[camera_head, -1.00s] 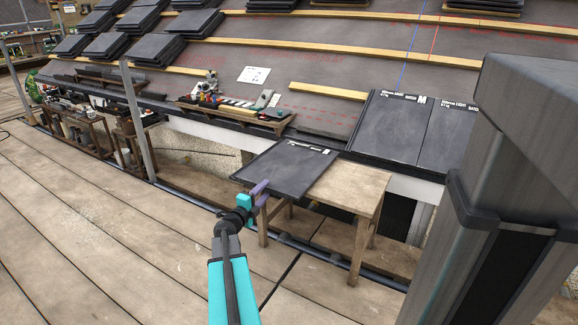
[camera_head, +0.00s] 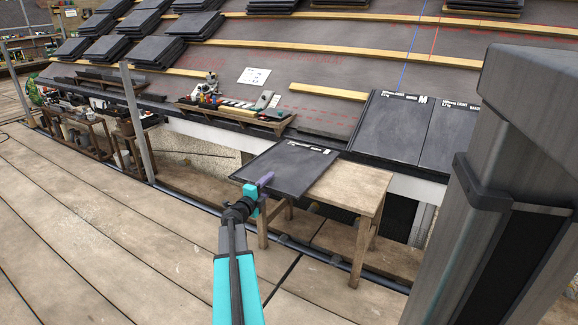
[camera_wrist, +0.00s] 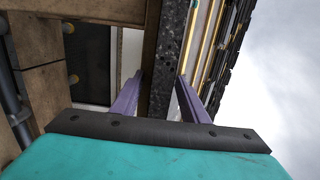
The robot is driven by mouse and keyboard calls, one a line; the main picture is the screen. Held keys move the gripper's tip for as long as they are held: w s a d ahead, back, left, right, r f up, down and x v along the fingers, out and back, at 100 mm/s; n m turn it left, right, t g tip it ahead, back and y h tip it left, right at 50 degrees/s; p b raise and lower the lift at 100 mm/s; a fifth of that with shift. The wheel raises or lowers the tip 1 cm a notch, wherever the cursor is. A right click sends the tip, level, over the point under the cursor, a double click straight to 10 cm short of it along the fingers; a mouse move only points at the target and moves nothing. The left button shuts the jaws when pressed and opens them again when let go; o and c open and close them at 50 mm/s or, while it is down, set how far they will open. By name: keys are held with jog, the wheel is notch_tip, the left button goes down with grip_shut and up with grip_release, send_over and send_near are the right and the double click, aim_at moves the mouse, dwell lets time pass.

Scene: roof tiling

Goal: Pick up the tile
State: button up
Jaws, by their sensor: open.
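A dark grey tile (camera_head: 292,165) with white print along its far edge lies on a small wooden table (camera_head: 357,182) in the head view, its left part overhanging the tabletop. My gripper (camera_head: 265,181) is at the tile's near left edge. One purple finger shows above the tile there; the other is hidden. In the wrist view my gripper (camera_wrist: 159,77) is open, its two purple fingers apart. The dark speckled edge of the tile (camera_wrist: 172,50) runs into the gap between them. I cannot tell whether either finger touches it.
Laid tiles (camera_head: 385,130) sit on the roof right of the table. A tray of tools (camera_head: 235,112) lies on the roof edge. Tile stacks (camera_head: 190,25) are higher up. A scaffold pole (camera_head: 138,120) stands at left. The plank deck (camera_head: 100,230) at left is clear.

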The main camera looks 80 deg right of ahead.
grip_shut()
dwell(1.0)
jog(key=shift+r, duration=0.1)
dwell(0.3)
